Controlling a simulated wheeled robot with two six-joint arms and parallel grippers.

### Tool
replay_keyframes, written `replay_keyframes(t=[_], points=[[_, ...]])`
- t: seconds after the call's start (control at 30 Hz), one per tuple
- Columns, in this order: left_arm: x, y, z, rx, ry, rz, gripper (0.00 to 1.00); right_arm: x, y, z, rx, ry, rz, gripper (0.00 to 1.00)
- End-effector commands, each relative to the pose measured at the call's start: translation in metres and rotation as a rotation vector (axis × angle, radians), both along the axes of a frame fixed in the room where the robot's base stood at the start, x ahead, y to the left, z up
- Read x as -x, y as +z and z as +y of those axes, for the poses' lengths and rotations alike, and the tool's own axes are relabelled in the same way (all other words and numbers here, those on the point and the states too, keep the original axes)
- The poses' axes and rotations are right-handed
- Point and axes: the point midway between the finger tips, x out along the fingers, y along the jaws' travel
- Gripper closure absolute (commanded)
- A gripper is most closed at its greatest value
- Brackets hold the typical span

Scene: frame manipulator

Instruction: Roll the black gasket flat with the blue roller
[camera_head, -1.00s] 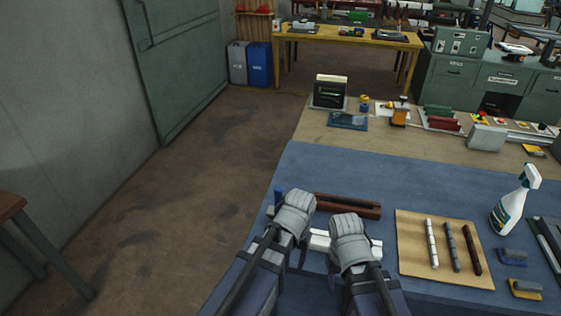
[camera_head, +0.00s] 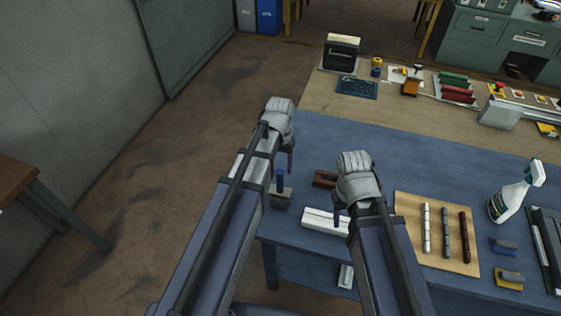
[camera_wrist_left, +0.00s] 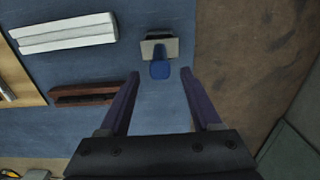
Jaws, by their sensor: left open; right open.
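The blue roller (camera_head: 281,178) stands upright at the left end of the blue table mat, its blue handle above a grey block-like base. In the left wrist view the roller handle (camera_wrist_left: 160,70) appears just ahead of and between the fingertips, not gripped. My left gripper (camera_head: 290,162) is open and empty, behind the roller in the head view. A dark strip, possibly the black gasket (camera_wrist_left: 85,92), lies along a reddish-brown frame (camera_head: 323,179), which my right gripper partly hides. My right gripper (camera_head: 339,212) is open and empty, above the white frame.
A white frame (camera_head: 316,219) lies near the table's front edge. The mat (camera_head: 420,165) is clear behind.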

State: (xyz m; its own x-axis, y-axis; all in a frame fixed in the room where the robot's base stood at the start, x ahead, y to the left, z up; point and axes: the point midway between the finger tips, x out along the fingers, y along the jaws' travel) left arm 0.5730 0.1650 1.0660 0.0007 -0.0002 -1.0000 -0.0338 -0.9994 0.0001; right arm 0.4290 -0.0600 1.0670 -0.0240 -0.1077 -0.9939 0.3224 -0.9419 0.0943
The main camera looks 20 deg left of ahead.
Motion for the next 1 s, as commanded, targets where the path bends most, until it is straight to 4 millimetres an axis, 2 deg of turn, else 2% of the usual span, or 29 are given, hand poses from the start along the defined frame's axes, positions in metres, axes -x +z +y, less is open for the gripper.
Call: replay_keyframes(t=[0.27,0.8,1.0], points=[[0.000,-0.018,0.000,0.000,0.000,0.000,0.35,0.000,-0.018,0.000,0.001,0.003,0.000,0.50],[0.000,-0.078,0.000,0.000,0.000,0.000,0.35,0.000,-0.078,0.000,0.001,0.004,0.000,0.50],[0.000,-0.089,0.000,0.000,0.000,0.000,0.35,0.000,-0.089,0.000,0.001,0.004,0.000,0.50]])
